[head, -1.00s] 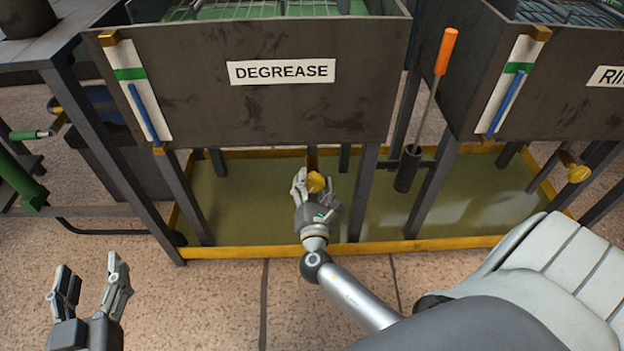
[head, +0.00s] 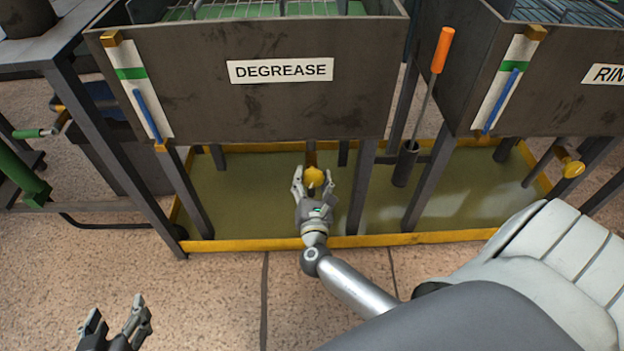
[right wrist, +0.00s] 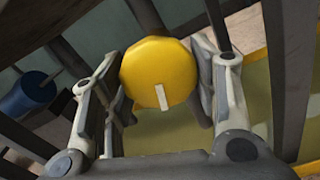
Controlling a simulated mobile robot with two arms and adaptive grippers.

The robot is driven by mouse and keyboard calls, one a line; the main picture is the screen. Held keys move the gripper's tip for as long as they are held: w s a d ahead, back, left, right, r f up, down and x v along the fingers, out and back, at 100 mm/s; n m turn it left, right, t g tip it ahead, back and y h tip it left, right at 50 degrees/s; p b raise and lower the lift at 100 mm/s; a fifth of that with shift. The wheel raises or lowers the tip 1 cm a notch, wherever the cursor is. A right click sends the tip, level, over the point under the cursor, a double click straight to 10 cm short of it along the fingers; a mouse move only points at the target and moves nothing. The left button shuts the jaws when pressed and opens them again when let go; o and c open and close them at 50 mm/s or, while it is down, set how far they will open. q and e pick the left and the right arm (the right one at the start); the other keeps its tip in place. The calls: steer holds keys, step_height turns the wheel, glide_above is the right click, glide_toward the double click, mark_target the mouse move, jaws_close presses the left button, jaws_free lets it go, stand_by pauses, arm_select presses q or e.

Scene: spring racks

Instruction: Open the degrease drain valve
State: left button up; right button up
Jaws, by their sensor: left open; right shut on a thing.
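The degrease tank (head: 250,95) is a dark box with a white DEGREASE label. Its drain valve has a round yellow knob (head: 314,177) below the tank's front, above the yellow-rimmed tray. My right gripper (head: 313,180) reaches up to the knob, with a finger on each side, shut on it. In the right wrist view the knob (right wrist: 160,72) fills the space between the fingers, with a pale mark pointing nearly straight down, tilted slightly. My left gripper (head: 115,322) is open and empty at the lower left, over the floor, partly cut off by the frame edge.
A yellow-edged drip tray (head: 270,244) with greenish liquid lies under the tanks. Dark tank legs (head: 362,190) stand close to the right of the knob. A second tank, with its own yellow knob (head: 573,169), is at the right. An orange-handled tool (head: 443,50) stands in a holder between the tanks.

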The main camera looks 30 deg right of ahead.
steer(key=o, duration=1)
steer(key=v, duration=1.2)
steer(key=shift+d, duration=0.1)
